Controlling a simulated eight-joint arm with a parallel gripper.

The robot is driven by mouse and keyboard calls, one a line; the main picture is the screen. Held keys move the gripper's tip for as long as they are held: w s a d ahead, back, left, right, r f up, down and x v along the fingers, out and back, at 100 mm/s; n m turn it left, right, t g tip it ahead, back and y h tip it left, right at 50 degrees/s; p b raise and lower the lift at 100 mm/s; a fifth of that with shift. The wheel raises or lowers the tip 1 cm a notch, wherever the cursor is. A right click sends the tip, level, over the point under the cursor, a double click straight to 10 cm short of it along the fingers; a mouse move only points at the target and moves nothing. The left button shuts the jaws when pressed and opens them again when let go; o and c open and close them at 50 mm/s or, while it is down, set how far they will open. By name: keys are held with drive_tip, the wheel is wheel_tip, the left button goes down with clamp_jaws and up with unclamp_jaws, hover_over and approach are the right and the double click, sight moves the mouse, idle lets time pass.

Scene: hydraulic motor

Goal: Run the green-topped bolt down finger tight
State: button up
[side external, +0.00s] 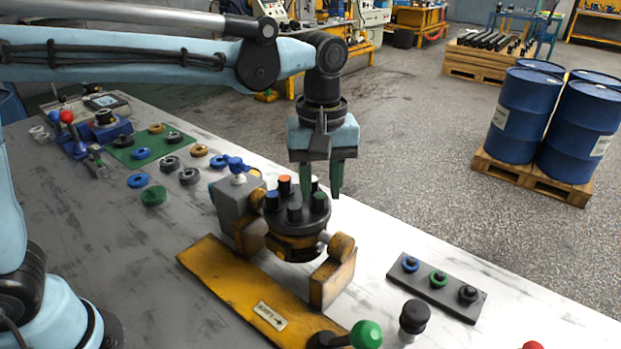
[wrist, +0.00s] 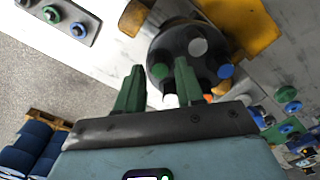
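My gripper (side external: 321,194) has green fingers pointing down, one on either side of this bolt in the side view. In the wrist view the fingers (wrist: 159,66) are apart with a clear gap. I cannot tell whether the tips are level with the bolt head or behind it. Other bolts on the motor have orange (side external: 284,184), blue (side external: 272,200) and grey (side external: 294,211) tops.
A yellow fixture (side external: 228,283) holds the motor, with a grey block (side external: 238,205) at its left. A dark strip (side external: 437,287) with coloured knobs lies to the right. A green ball handle (side external: 366,335) stands in front. Loose rings lie at the left back.

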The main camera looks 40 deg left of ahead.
drive_tip(key=shift+f, duration=0.95)
idle(0.4)
drive_tip(key=shift+r, duration=0.25)
idle(0.3)
drive_tip(key=c, duration=0.6)
drive_tip(key=m, duration=0.4)
drive_tip(key=shift+m, duration=2.1)
